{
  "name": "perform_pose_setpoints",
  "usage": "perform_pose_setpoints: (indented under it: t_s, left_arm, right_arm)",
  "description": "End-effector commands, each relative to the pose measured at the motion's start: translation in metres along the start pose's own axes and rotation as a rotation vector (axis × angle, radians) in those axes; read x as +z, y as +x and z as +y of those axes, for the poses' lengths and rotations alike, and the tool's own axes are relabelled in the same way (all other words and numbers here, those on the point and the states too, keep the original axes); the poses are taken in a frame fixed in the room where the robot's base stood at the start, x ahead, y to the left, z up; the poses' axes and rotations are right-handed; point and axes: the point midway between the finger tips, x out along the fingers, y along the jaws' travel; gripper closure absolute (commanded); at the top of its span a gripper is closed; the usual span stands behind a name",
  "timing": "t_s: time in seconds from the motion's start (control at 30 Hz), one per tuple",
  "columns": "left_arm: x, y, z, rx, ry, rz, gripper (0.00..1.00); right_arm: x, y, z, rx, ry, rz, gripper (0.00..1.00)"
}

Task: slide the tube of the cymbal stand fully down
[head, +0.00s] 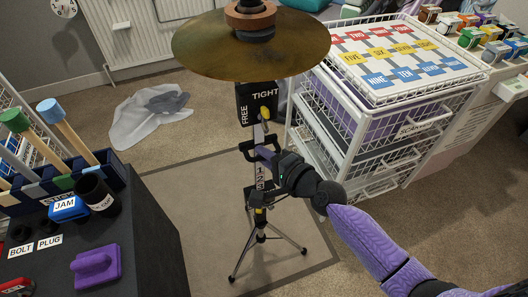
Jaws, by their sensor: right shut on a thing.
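The cymbal stand stands upright mid-view in the head view, its tripod legs (262,243) spread on a grey-brown mat. A brass cymbal (215,50) sits on top. Below it is a black plate (243,104) marked FREE and TIGHT, with a yellow knob (265,113) beside it. The tube (260,178) with white marks runs down to a lower joint with a yellow part (260,215). My right gripper (258,152) reaches in from the right and is shut at a black bracket-like part on the tube; its fingertips are partly hidden. My left gripper is out of view.
A white wire basket unit (385,120) with number cards on top stands close on the right. A dark cabinet (150,235) with a purple block (96,265), a black cup (97,195) and mallets stands on the left. A white bag (148,115) lies on the floor behind.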

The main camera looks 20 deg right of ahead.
Motion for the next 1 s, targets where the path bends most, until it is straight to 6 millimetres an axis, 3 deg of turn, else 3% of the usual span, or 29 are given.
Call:
perform_pose_setpoints:
  t_s: [0.03, 0.33, 0.43, 0.77, 0.8, 0.93, 1.0]
  left_arm:
    - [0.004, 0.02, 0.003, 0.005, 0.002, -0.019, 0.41]
    - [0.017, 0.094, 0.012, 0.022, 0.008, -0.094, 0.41]
    - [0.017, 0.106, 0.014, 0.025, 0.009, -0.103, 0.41]
    - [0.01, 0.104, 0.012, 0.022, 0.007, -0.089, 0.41]
    - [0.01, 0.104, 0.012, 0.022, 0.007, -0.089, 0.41]
    - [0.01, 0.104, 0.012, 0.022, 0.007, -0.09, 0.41]
    - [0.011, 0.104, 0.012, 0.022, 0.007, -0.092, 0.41]
  right_arm:
    - [-0.002, 0.004, 0.027, 0.012, 0.003, 0.0, 1.0]
    - [-0.009, 0.022, 0.117, 0.019, 0.005, -0.002, 1.0]
    - [-0.01, 0.025, 0.128, 0.014, 0.004, -0.001, 1.0]
    - [-0.009, 0.024, 0.126, 0.015, 0.002, -0.002, 1.0]
    - [-0.009, 0.024, 0.126, 0.015, 0.002, -0.002, 0.74]
    - [-0.009, 0.024, 0.125, 0.012, 0.002, -0.002, 0.47]
    - [-0.009, 0.024, 0.124, 0.01, 0.002, -0.002, 0.47]
